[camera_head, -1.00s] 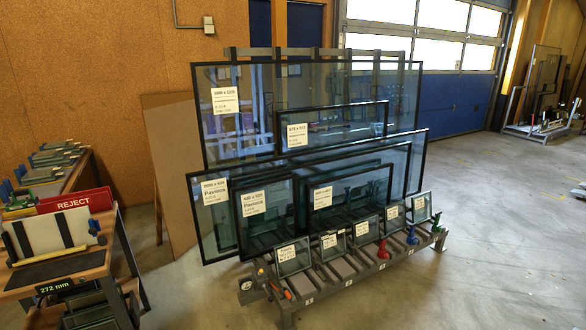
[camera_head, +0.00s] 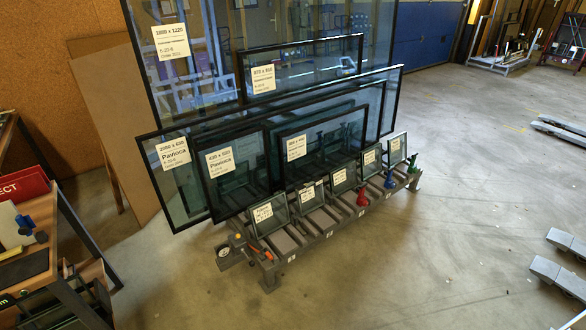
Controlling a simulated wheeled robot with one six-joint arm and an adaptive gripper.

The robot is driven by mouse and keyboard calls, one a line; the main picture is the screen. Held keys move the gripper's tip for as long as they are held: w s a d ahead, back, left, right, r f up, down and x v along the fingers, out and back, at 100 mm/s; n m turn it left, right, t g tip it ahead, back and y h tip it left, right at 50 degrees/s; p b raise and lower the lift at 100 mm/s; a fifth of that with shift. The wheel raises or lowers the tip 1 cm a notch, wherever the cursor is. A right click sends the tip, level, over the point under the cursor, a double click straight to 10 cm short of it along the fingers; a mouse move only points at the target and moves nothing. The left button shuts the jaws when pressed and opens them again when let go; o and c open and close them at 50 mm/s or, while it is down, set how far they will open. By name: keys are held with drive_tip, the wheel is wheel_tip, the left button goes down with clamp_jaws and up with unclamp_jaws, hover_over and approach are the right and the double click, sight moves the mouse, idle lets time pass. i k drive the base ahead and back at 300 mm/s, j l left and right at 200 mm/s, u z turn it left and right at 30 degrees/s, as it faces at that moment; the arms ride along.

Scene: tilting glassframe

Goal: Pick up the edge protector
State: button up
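I cannot identify the edge protector with certainty in the head view. Small items sit on the front of the glass rack (camera_head: 322,238): a red one (camera_head: 362,196), a blue one (camera_head: 389,180) and a green one (camera_head: 413,163). A small orange item (camera_head: 254,247) and a yellow one (camera_head: 238,236) are at the rack's left end. They are too small to name surely. My gripper is not in view.
Large framed glass panes (camera_head: 175,180) lean on the rack. A workbench (camera_head: 45,235) with a red REJECT sign (camera_head: 22,187) stands at the left. Grey low pieces (camera_head: 556,275) lie on the floor at the right. The floor (camera_head: 450,230) between is clear.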

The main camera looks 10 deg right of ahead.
sight(302, 188)
drive_tip(key=i+z, duration=0.1)
drive_tip(key=i, duration=0.45)
drive_tip(key=i+j+z, duration=0.1)
drive_tip(key=i, duration=0.5)
drive_tip(key=i+l+u, duration=0.1)
drive_tip(key=i+l, duration=0.15)
drive_tip(key=i+l+u, duration=0.15)
drive_tip(key=i+l, duration=0.15)
drive_tip(key=i+l+u, duration=0.1)
drive_tip(key=i+l, duration=0.15)
drive_tip(key=i+l+u, duration=0.25)
drive_tip(key=i+l, duration=0.2)
drive_tip(key=l, duration=0.25)
drive_tip(key=i+l+u, duration=0.15)
drive_tip(key=l, duration=0.25)
drive_tip(key=i+l+u, duration=0.1)
drive_tip(key=i+l, duration=0.15)
drive_tip(key=i+l+u, duration=0.15)
drive_tip(key=l, duration=0.35)
